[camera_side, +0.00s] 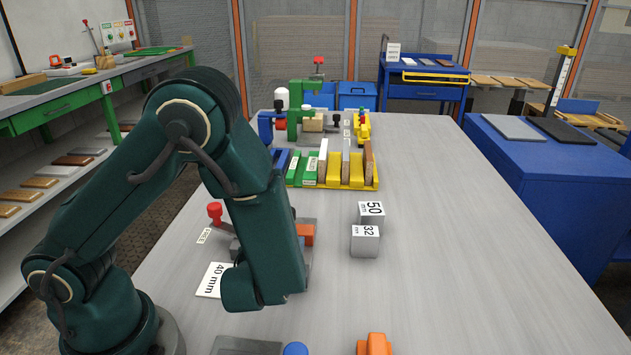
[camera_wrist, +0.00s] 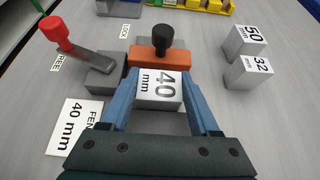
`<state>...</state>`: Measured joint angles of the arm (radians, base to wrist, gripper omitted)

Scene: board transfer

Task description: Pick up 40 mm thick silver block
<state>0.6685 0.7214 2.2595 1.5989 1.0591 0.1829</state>
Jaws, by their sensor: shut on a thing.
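In the wrist view, a silver block marked 40 mm (camera_wrist: 160,90) sits between the two blue fingers of my gripper (camera_wrist: 162,98), which is shut on it. The block is right in front of an orange clamp piece (camera_wrist: 160,57) with a black knob; I cannot tell whether they touch or whether the block is off the table. In the side view my arm hides the block and the fingers. Two other silver blocks, marked 50 (camera_side: 371,212) and 32 (camera_side: 364,241), stand to the right on the table.
A red-knobbed lever (camera_wrist: 56,34) on a grey base stands left of the orange piece. A white 40 mm card (camera_wrist: 74,127) lies left of my gripper. Farther back is a yellow and green rack (camera_side: 335,182) holding boards. The table's right side (camera_side: 460,250) is clear.

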